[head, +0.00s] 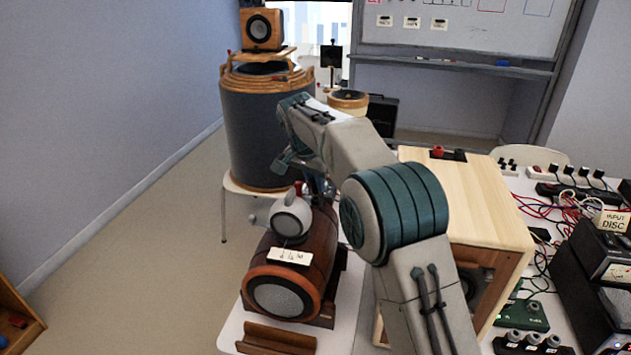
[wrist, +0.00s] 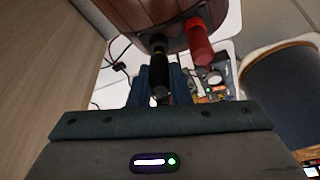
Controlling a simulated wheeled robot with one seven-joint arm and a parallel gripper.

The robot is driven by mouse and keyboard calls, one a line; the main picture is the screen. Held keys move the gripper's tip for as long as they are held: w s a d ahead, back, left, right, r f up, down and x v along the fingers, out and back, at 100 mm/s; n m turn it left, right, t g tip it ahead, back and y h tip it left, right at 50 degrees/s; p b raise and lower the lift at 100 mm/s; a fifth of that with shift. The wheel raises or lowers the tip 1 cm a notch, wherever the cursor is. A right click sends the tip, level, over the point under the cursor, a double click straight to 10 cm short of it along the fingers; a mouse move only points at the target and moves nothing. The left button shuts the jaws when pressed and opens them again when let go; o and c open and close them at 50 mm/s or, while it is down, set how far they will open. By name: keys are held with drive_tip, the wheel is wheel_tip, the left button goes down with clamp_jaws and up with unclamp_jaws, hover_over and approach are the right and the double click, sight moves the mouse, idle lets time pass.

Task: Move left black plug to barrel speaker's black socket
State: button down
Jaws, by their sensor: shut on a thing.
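The barrel speaker (head: 325,243), brown wood with a grey front cone, lies on a white table in the head view. Its round end (wrist: 150,12) fills the top of the wrist view. My gripper (wrist: 161,74) is shut on a black plug (wrist: 159,77), with a blue-grey finger on each side. The plug points at the barrel's end, and its far tip meets a dark round fitting that looks like the black socket (wrist: 158,42). I cannot tell how far in it sits. A red plug (wrist: 199,42) stands in the barrel just to the right. In the head view my arm hides the gripper and plug.
A light wooden cabinet (head: 465,200) stands close to the right of my arm. A large dark drum speaker (head: 258,135) stands behind on a stool. Cables and black devices (head: 590,285) crowd the right table.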

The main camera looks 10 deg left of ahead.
drive_tip(key=shift+f+b, duration=0.5)
drive_tip(key=shift+f, duration=0.3)
drive_tip(key=c, duration=1.3)
unclamp_jaws()
drive_tip(key=shift+r, duration=0.1)
drive_tip(key=shift+r+p, duration=3.5)
drive_tip(key=shift+r, duration=0.2)
